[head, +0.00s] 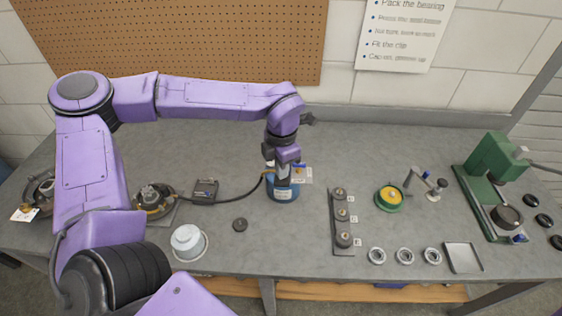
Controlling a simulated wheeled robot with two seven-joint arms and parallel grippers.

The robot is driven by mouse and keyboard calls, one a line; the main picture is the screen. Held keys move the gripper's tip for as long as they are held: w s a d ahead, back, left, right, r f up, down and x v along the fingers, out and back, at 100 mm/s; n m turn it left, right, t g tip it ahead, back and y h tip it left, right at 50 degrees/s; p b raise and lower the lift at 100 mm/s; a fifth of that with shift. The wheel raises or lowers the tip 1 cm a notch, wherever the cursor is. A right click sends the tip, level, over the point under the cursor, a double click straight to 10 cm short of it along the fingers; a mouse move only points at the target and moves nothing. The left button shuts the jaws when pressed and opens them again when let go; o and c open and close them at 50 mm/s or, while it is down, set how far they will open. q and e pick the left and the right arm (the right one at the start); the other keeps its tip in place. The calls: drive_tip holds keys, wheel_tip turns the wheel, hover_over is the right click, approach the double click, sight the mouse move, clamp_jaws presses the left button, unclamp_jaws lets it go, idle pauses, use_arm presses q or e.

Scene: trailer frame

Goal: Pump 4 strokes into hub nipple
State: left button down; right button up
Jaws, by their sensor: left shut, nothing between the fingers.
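A blue can-shaped pump (278,195) with a white label stands on the bench near the middle. My left gripper (283,180) points down right over the top of the pump. Its fingers are shut with nothing between them. The gripper hides most of the pump's top, so I cannot tell whether they touch. A dark hose (236,199) with a yellow end runs left from the pump towards a hub (153,199) on a grey plate. The nipple is too small to make out. My right gripper is not in view.
A small dark box (204,190) sits by the hose. A white-lidded tub (188,242) and a dark disc (240,225) lie in front. To the right are a rack (341,222), a yellow-green dish (389,198), several rings, a tray (463,257) and a green press (487,180).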

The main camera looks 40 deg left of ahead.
sight(282, 184)
use_arm(q)
drive_tip(key=shift+f, duration=0.2)
idle(0.3)
drive_tip(key=shift+s+d+f+b, duration=0.1)
drive_tip(key=shift+s+f+b, duration=0.05)
drive_tip(key=shift+f+b, duration=0.35)
drive_tip(key=shift+s+d+f+b, duration=0.15)
drive_tip(key=shift+f+b, duration=0.1)
drive_tip(key=shift+f, duration=0.3)
drive_tip(key=shift+a, duration=0.1)
drive_tip(key=shift+f, duration=0.2)
drive_tip(key=shift+s+f+b, duration=0.15)
drive_tip(key=shift+f+b, duration=0.55)
drive_tip(key=shift+f, duration=0.4)
